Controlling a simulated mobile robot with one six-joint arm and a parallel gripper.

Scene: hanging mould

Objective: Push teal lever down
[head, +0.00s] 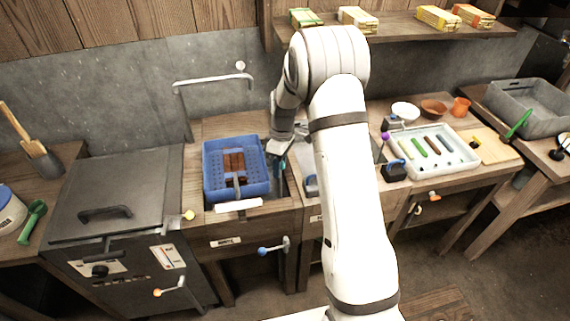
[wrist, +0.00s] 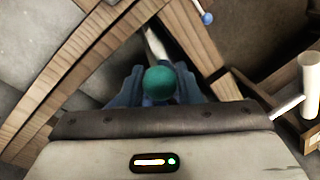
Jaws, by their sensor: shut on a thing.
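The teal lever shows in the wrist view as a round teal knob (wrist: 160,83) on a pale rod that runs up and away from it. My gripper (wrist: 160,92) has its blue fingers on both sides of the knob and is shut on it. In the head view my gripper (head: 280,155) is low beside the right edge of a blue basket. There the knob is mostly hidden by my gripper and arm.
The blue basket (head: 207,190) with brown blocks stands left of my gripper. A blue-knobbed lever (head: 264,250) is on the bench front below. A grey-lidded box (head: 110,200) stands further left. A pale tray (head: 455,166) with coloured bars lies right of my arm.

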